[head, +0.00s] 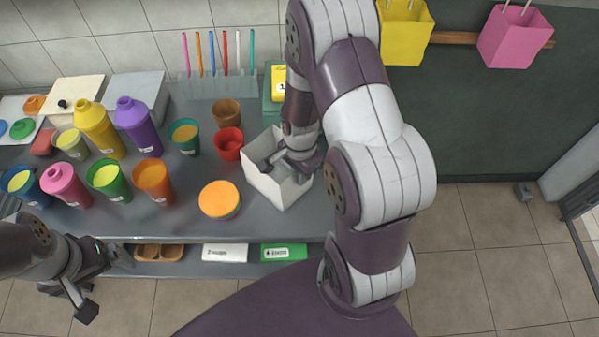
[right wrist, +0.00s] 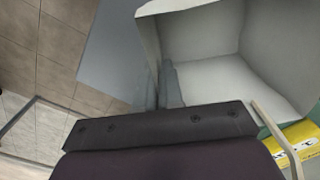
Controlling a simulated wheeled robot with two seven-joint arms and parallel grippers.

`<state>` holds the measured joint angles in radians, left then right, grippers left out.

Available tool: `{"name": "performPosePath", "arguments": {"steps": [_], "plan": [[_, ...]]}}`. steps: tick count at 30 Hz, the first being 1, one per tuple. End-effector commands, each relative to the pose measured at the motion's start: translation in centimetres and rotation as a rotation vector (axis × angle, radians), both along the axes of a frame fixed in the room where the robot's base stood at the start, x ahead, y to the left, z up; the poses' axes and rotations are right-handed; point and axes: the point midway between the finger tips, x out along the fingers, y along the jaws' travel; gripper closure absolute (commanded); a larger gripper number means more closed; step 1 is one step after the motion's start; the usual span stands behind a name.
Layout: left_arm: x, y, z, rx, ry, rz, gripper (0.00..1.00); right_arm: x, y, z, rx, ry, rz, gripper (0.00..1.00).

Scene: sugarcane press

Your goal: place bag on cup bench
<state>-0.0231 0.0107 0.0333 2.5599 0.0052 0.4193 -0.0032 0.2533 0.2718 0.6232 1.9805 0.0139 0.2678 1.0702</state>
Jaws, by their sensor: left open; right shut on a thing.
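A white open-topped bag (head: 279,185) stands at the right end of the grey bench (head: 190,222) in the head view, beside the red cup. It looks slightly turned. My right gripper (head: 287,163) is at the bag's top, shut on its wall. In the right wrist view the two fingers (right wrist: 171,88) close on the edge of the bag (right wrist: 205,45), whose inside looks empty. Whether the bag's base touches the bench cannot be told. My left gripper (head: 100,280) is open and empty in front of the bench at the lower left.
A red cup (head: 229,144), a brown cup (head: 227,112) and an orange-topped stack (head: 220,199) are near the bag. Several bottles and filled cups crowd the left. A yellow box (head: 278,82) is behind. Yellow (head: 405,35) and pink (head: 515,37) bags hang on the wall.

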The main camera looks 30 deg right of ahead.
Motion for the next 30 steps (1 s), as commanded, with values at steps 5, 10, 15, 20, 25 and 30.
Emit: {"name": "performPosePath", "arguments": {"steps": [5,10,15,20,25,30], "plan": [[0.0,0.0,-0.2,0.0,0.0,0.0,0.0,0.0,0.0,-0.2,0.0,0.001,0.001,1.0],[0.0,0.0,-0.2,0.0,0.0,0.0,0.0,0.0,0.0,-0.3,0.0,0.001,0.001,0.68],[0.0,0.0,-0.2,0.0,0.0,0.0,0.0,0.0,0.0,-0.3,0.0,0.0,0.001,0.68],[0.0,0.0,0.2,0.0,0.0,0.0,0.0,0.1,0.0,0.4,-0.001,-0.002,0.001,0.68],[0.0,0.0,-0.1,0.0,0.0,0.0,0.0,0.2,-0.1,4.1,-0.002,-0.008,0.001,0.68],[0.0,0.0,-0.3,0.0,0.0,0.0,0.0,0.2,-0.1,8.6,-0.003,-0.007,0.001,0.68]]}}
